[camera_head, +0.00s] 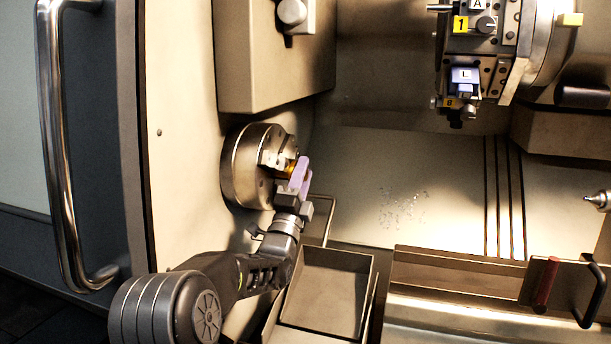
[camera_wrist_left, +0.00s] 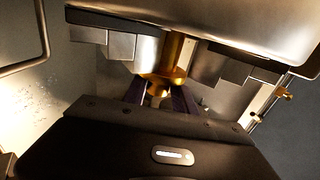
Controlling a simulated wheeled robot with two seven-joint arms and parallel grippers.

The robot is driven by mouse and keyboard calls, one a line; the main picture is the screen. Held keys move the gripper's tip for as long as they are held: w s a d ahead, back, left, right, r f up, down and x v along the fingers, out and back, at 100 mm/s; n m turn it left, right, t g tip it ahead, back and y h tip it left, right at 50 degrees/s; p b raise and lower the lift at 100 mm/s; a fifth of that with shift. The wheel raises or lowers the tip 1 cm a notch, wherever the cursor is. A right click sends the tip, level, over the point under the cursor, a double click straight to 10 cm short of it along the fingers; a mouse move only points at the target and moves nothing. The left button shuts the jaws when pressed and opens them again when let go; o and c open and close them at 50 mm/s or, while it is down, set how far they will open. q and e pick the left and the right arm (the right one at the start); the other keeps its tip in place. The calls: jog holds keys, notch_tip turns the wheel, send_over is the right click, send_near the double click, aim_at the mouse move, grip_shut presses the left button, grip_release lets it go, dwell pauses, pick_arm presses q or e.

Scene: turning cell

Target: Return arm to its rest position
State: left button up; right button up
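My left gripper (camera_head: 300,175), with light purple fingers, is at the face of the round metal chuck (camera_head: 243,168) on the machine's left wall. A brass workpiece (camera_head: 291,168) sits at the chuck's jaws, partly hidden behind the fingers. In the left wrist view the brass workpiece (camera_wrist_left: 172,62) runs down from the chuck (camera_wrist_left: 220,22) between the stepped jaws. The two dark purple fingers of my left gripper (camera_wrist_left: 158,96) lie on either side of its flanged end. Whether they touch it cannot be told. My right gripper is not in view.
A tool turret (camera_head: 485,50) hangs at the upper right. An open metal tray (camera_head: 325,290) lies below my left wrist, with a bent rod (camera_head: 331,215) beside it. A door with a long handle (camera_head: 60,150) is at the left. The machine's middle is clear apart from small chips.

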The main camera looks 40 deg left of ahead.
pick_arm(q)
jog(key=o, duration=0.5)
jog(key=shift+o, duration=0.2)
jog(key=shift+d, duration=0.15)
jog(key=w+d+b, duration=0.2)
jog(key=d+b, duration=0.1)
jog(key=d, duration=0.3)
dwell(1.0)
jog(key=shift+w, duration=0.1)
dwell(0.4)
